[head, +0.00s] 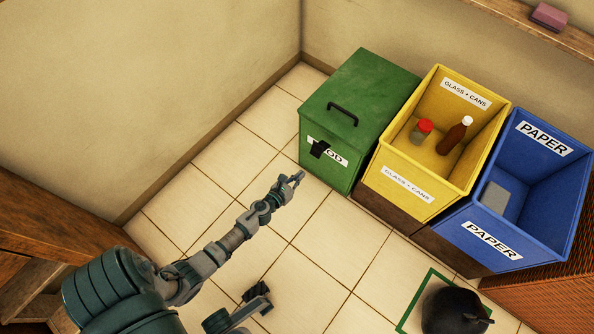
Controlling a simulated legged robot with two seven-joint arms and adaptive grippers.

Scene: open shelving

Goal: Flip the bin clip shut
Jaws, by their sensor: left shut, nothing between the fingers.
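The green bin (356,100) stands against the wall with its lid down and a dark handle on top. A black clip (320,149) is on its front, over part of the white label. The clip seems to stick out from the front; whether it is latched is too small to tell. My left gripper (297,177) is shut and empty, in front of the green bin, below and left of the clip, apart from it in the picture. What appears to be my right gripper (259,296) is low in the picture, far from the bin; its fingers are unclear.
The yellow bin (408,196) and the blue bin (486,238) stand open to the right, holding containers. A dark round object (452,312) is by a green floor outline. Wooden furniture (50,235) is at left. The tiled floor (215,160) before the green bin is clear.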

